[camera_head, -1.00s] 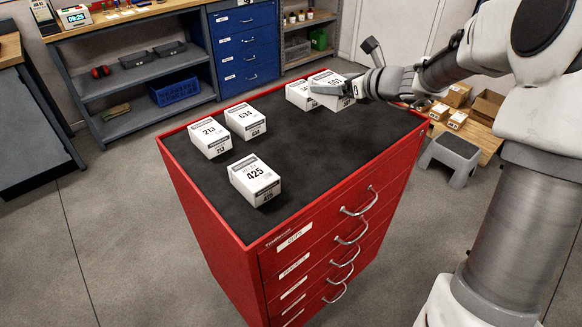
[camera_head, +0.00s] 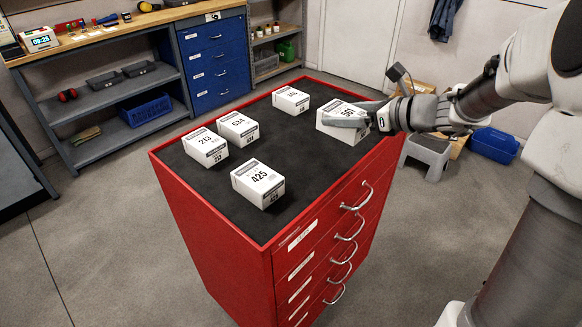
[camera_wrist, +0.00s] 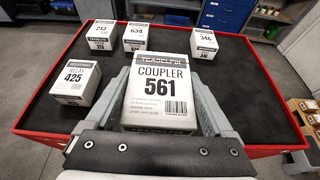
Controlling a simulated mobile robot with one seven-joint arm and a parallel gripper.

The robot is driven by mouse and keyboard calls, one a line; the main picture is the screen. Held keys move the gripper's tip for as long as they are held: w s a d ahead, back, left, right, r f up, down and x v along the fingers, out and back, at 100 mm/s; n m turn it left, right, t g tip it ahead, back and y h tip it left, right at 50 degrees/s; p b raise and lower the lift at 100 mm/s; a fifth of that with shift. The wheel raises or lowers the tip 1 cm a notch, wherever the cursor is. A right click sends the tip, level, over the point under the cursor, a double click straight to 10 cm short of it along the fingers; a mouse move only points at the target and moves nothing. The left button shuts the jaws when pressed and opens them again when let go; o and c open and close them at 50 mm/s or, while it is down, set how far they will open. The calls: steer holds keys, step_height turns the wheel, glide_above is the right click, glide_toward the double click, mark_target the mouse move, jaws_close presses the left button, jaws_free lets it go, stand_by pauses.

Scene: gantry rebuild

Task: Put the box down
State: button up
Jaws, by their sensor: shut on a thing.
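The box in my gripper is white and labelled "COUPLER 561" (camera_wrist: 158,92); it also shows in the head view (camera_head: 338,112). My gripper (camera_head: 347,118) is shut on it, with one grey finger on each side in the wrist view. The box is over the right part of the red cabinet's black top (camera_head: 285,175). I cannot tell whether its underside touches the top.
White boxes 425 (camera_head: 258,183), 213 (camera_head: 205,147), 634 (camera_head: 238,129) and 346 (camera_head: 291,100) stand on the cabinet top. The black surface is bare between box 425 and the held box. A grey step stool (camera_head: 425,153) stands right of the cabinet.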

steer(key=a+f+b, duration=0.1)
steer(key=a+f, duration=0.1)
steer(key=a, duration=0.1)
steer(key=a+f+b, duration=0.1)
steer(key=a+f, duration=0.1)
steer(key=a, duration=0.2)
steer(key=w+a+f+b, duration=0.1)
steer(key=a+f, duration=0.2)
steer(key=a, duration=0.1)
steer(key=shift+a, duration=0.2)
steer(key=shift+f+b, duration=0.9)
steer(key=shift+f, duration=1.05)
steer(key=shift+f, duration=0.1)
steer(key=shift+f+b, duration=0.15)
steer(key=shift+b, duration=0.15)
steer(key=o, duration=1.4)
